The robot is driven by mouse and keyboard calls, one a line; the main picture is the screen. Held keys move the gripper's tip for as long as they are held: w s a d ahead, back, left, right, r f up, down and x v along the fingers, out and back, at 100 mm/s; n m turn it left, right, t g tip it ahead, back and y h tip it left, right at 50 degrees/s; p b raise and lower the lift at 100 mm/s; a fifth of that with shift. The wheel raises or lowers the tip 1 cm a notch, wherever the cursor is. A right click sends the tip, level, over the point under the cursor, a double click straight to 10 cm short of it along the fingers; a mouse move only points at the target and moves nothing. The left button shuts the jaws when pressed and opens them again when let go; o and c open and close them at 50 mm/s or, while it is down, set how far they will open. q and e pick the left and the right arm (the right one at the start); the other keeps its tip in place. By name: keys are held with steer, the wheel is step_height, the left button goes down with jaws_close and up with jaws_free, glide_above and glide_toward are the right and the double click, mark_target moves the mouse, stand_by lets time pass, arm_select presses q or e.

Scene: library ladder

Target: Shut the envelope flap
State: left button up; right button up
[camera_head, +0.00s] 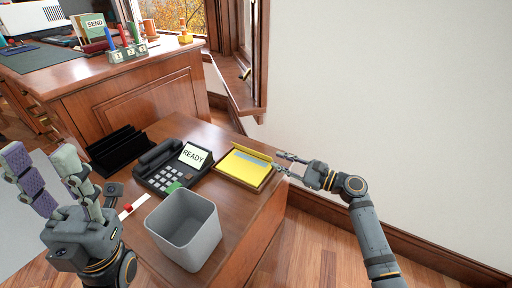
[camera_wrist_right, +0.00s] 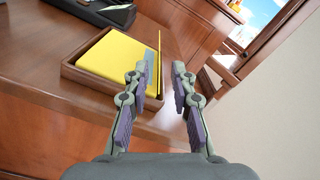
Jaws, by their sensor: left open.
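A yellow envelope (camera_head: 238,168) lies in a shallow wooden tray (camera_head: 264,184) at the right end of the wooden desk. Its flap (camera_head: 252,153) stands up along the far edge, and a grey-blue strip shows beside it. In the right wrist view the envelope (camera_wrist_right: 112,57) lies left of the fingers, and the flap (camera_wrist_right: 159,49) shows edge-on between them. My right gripper (camera_head: 278,161) is open and empty at the tray's right edge; whether it touches the flap I cannot tell. My left gripper (camera_head: 42,160) is open and empty at the far left, away from the envelope.
A grey bin (camera_head: 184,228) stands in front. A black file rack (camera_head: 118,150) is further left. A white wall (camera_head: 390,110) and window bound the right and back.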

mark_target(255, 152)
steer(key=b+x, duration=0.3)
steer(key=x, duration=0.6)
steer(key=shift+a+f, duration=0.1)
steer(key=shift+w+a, duration=0.25)
steer(key=shift+a, duration=0.1)
jaws_close()
